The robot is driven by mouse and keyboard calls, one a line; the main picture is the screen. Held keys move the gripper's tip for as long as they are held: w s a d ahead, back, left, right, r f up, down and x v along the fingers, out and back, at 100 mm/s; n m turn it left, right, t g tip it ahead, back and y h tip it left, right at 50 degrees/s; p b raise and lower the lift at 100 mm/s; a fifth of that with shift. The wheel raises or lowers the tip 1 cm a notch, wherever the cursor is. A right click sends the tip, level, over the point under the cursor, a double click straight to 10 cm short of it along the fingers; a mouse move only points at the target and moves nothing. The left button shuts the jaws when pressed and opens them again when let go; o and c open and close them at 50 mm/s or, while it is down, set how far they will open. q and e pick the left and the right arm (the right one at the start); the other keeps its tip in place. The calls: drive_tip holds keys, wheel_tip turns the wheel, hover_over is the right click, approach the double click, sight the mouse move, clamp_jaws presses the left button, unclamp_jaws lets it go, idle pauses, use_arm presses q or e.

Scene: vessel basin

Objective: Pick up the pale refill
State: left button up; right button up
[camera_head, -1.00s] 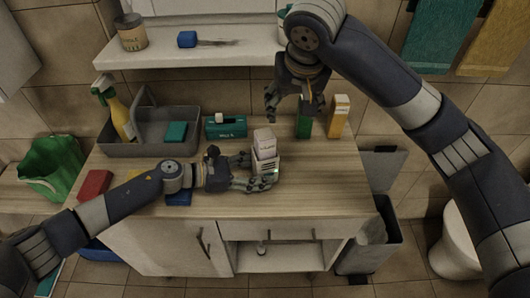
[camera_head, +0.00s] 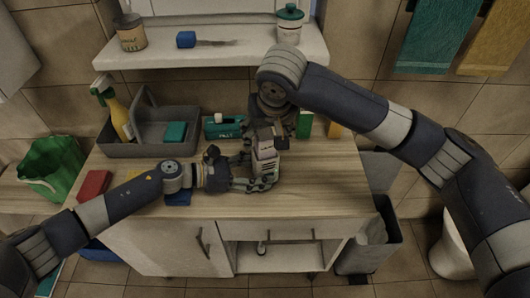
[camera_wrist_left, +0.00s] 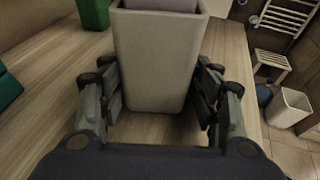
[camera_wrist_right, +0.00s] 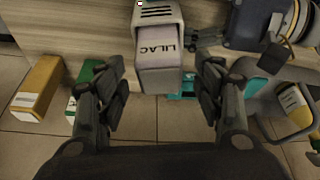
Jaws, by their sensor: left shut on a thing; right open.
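The pale pinkish refill, lettered LILAC, shows in the right wrist view (camera_wrist_right: 158,45) standing in a light grey slotted holder (camera_wrist_right: 160,78). Its top edge shows in the left wrist view (camera_wrist_left: 165,4). My left gripper (camera_wrist_left: 157,92) is shut on the holder (camera_wrist_left: 155,60), one finger on each side, and the holder (camera_head: 267,165) is upright over the counter in the head view. My right gripper (camera_wrist_right: 160,88) is open, its fingers on either side of the refill and apart from it. In the head view my right gripper (camera_head: 267,134) is just above the holder and hides most of the refill.
A green box (camera_head: 304,124) and a yellow box (camera_head: 335,130) stand right of my right gripper. The counter's right part (camera_head: 325,180) is clear.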

drive_tip(key=shift+x, duration=0.8)
drive_tip(key=c, duration=1)
drive_tip(key=shift+c, duration=0.2)
drive_tip(key=shift+r, duration=0.15)
wheel_tip(320, 180, up, 18)
use_arm(q)
drive_tip(key=o, duration=0.9)
